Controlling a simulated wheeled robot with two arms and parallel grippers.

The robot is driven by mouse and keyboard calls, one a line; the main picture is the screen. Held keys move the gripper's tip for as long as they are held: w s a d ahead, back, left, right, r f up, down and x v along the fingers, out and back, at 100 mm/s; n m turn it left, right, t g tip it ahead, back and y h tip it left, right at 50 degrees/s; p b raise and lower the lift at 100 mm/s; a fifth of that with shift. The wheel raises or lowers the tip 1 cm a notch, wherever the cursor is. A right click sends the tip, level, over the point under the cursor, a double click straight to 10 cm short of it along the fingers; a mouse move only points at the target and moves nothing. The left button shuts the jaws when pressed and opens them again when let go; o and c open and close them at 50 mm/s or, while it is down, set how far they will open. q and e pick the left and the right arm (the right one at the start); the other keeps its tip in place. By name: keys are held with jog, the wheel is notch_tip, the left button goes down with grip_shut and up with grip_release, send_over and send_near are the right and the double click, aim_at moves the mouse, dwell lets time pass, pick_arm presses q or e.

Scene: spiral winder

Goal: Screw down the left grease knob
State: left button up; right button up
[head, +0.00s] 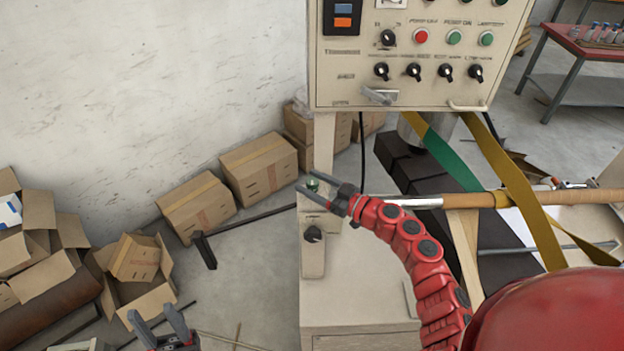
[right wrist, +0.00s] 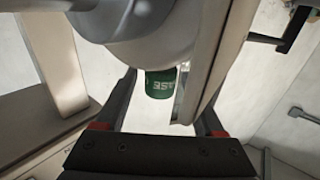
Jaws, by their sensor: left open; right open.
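The green grease knob (head: 313,184) is small in the head view, on the machine at the left end of the metal shaft. In the right wrist view the green knob (right wrist: 160,84) shows part of its white lettering, upside down, below a grey rounded housing (right wrist: 150,40). My right gripper (head: 306,183) is open around the knob, one finger on each side. In the right wrist view, gaps show between the knob and the fingers of the right gripper (right wrist: 164,100). My left gripper (head: 152,317) is open and empty, low at the left, far from the knob.
The control panel (head: 400,92) stands above and behind the right gripper. A black knob (head: 313,234) sits on the machine below it. The shaft (head: 415,202) and a yellow belt (head: 512,180) lie to the right. Cardboard boxes (head: 195,205) line the wall at left.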

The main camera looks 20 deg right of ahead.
jog(key=shift+w+f, duration=0.1)
grip_shut()
dwell(0.3)
